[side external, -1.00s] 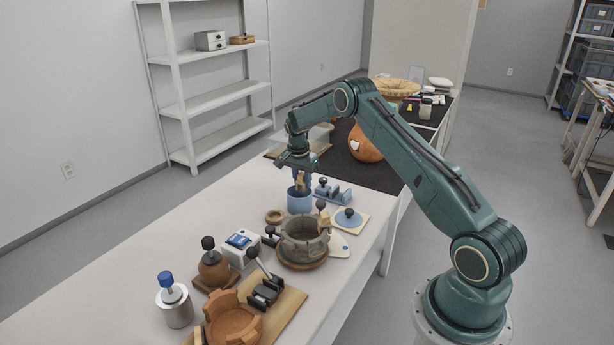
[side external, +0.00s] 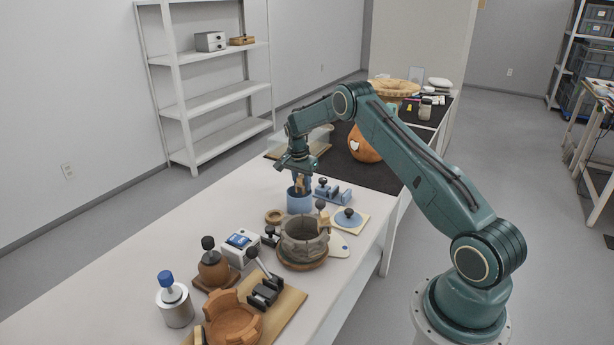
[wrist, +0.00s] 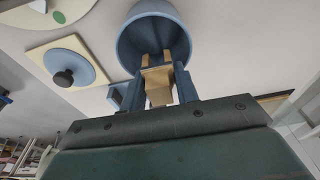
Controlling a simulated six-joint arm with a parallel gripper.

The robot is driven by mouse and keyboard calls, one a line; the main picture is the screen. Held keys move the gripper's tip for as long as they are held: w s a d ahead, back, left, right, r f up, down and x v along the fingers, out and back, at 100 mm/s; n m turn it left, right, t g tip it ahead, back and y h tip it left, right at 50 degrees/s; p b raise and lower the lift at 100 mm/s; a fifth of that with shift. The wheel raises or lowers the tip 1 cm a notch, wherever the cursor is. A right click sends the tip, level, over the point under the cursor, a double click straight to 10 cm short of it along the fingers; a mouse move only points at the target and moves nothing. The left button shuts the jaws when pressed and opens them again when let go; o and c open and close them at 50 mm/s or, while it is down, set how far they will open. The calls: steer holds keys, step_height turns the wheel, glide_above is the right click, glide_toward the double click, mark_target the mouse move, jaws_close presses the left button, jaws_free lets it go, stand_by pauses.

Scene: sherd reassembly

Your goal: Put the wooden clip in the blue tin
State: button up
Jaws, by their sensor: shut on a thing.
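The blue tin (side external: 299,203) stands on the white table below my gripper (side external: 301,182). In the wrist view the open tin (wrist: 137,18) is at the top middle, with my gripper (wrist: 165,70) reaching to its mouth. My gripper is shut on the wooden clip (wrist: 158,86), which is light brown. In the side view the clip (side external: 300,186) shows between the fingers at the tin's rim. The clip's lower end is partly hidden, so I cannot tell how far it is inside the tin.
A blue lid on a pale board (side external: 348,218) and a grey-brown pot (side external: 304,240) stand close by. A wooden ring (side external: 274,216) lies in front of the tin. A blue fixture (side external: 333,191) stands just right of it.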

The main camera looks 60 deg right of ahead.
steer(key=shift+s+a+f, duration=0.1)
steer(key=shift+s+f, duration=0.1)
steer(key=shift+f, duration=0.8)
steer(key=o, duration=0.6)
steer(key=shift+o, duration=0.9)
step_height(320, 180, up, 14)
steer(key=a, duration=0.2)
steer(key=shift+w+r, duration=0.15)
steer(key=shift+r, duration=0.7)
steer(key=shift+a, duration=0.1)
